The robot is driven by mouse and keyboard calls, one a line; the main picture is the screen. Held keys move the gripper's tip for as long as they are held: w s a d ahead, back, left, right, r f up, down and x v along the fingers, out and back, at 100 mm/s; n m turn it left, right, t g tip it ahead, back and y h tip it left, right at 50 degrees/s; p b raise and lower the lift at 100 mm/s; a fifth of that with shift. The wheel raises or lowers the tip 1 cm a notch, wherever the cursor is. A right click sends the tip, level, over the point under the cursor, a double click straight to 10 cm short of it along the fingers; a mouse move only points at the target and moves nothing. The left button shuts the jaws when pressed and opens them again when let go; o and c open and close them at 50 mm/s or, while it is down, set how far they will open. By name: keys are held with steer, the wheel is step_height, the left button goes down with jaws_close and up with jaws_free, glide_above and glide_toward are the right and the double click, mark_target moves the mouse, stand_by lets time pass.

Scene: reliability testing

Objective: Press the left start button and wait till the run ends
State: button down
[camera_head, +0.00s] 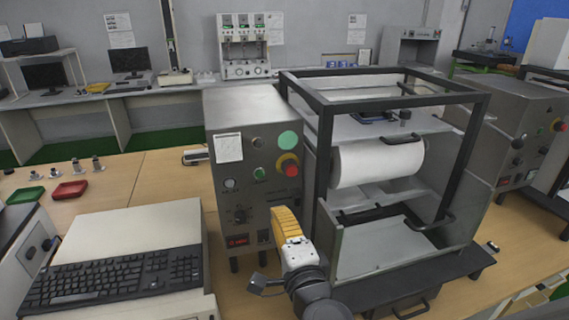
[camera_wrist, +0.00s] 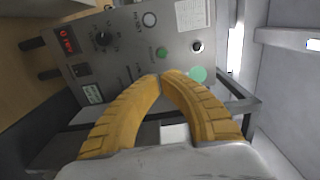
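The left machine's grey control panel (camera_head: 225,195) faces me, with a small green button (camera_head: 259,173) near its middle. The green button also shows in the wrist view (camera_wrist: 161,53), just beyond my fingertips. A red emergency stop on a yellow collar (camera_head: 289,165) sits right of it; my fingers hide it in the wrist view. A pale green disc (camera_head: 288,140) is above, and a white button (camera_head: 230,183) is to the left. My gripper (camera_head: 280,211), with yellow fingers meeting at the tips (camera_wrist: 160,75), is shut and empty, apart from the panel.
A dark frame (camera_head: 325,165) around a white roll (camera_head: 377,162) stands right of the panel. A keyboard (camera_head: 115,275) lies on a beige case at front left. A second machine's panel (camera_head: 520,145) is at far right. Red (camera_head: 70,190) and green trays lie at left.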

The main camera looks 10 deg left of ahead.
mark_target(263, 176)
steer(key=shift+w, duration=0.1)
steer(key=b+x, duration=0.3)
steer(key=x, duration=0.9)
steer(key=shift+w+a, duration=0.2)
steer(key=shift+w, duration=0.15)
steer(key=shift+w+a, duration=0.2)
steer(key=shift+w, duration=0.3)
steer(key=shift+b+x, duration=0.3)
steer(key=shift+x, duration=0.5)
steer(key=shift+r, duration=0.1)
steer(key=shift+d, duration=0.1)
